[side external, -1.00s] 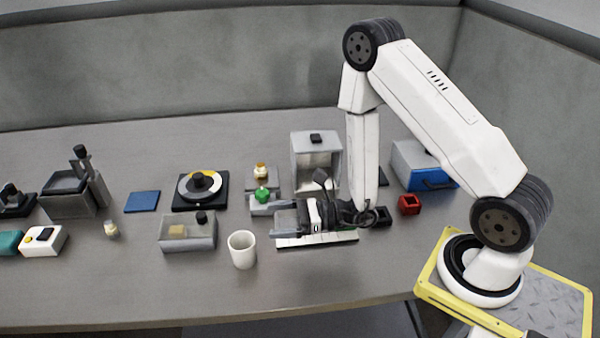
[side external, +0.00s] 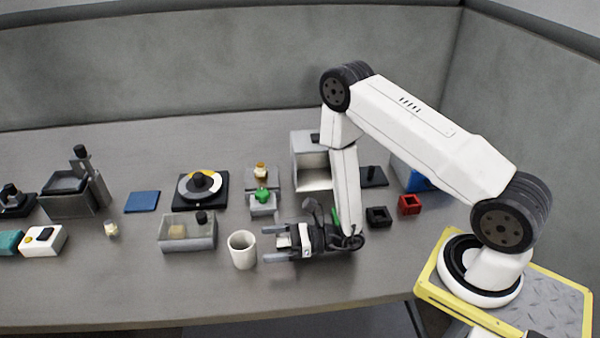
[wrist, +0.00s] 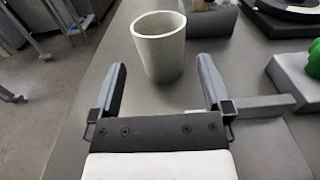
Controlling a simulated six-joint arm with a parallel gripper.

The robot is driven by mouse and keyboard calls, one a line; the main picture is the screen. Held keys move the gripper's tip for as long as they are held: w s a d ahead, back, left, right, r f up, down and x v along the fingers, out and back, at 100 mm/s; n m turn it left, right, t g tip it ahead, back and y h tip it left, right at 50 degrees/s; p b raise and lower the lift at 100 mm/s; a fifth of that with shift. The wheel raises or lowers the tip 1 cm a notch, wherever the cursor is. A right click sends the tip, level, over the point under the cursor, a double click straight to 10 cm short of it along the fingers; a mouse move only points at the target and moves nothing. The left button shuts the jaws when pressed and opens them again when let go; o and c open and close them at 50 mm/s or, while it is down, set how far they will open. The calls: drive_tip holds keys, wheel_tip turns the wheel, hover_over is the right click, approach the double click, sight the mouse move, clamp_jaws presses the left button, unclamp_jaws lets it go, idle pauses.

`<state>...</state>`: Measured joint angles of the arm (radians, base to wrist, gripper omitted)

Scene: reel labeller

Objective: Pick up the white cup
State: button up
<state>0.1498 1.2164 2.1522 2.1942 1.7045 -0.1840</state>
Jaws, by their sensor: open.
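The white cup (side external: 242,250) stands upright on the grey table near its front edge, in the side external view. In the wrist view the cup (wrist: 160,50) is ahead of my gripper (wrist: 160,82), roughly centred between the two fingers and beyond their tips. My gripper (side external: 265,245) lies low and level just right of the cup, with its fingers pointing left at it. The fingers are spread apart with nothing between them. The cup's inside is partly visible and looks empty.
A grey open box (side external: 188,234) stands left of the cup. A grey block with a green knob (side external: 263,200) is behind my gripper. A black square (side external: 378,217) and a red square holder (side external: 409,205) lie to the right. The table front edge is close to the cup.

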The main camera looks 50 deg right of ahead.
sight(247, 245)
drive_tip(key=shift+w+a, duration=0.25)
drive_tip(key=shift+w+a, duration=0.1)
drive_tip(key=shift+x, duration=2.4)
drive_tip(key=shift+c, duration=0.2)
drive_tip(key=c, duration=1)
drive_tip(key=shift+r, duration=0.1)
wheel_tip(247, 245, up, 10)
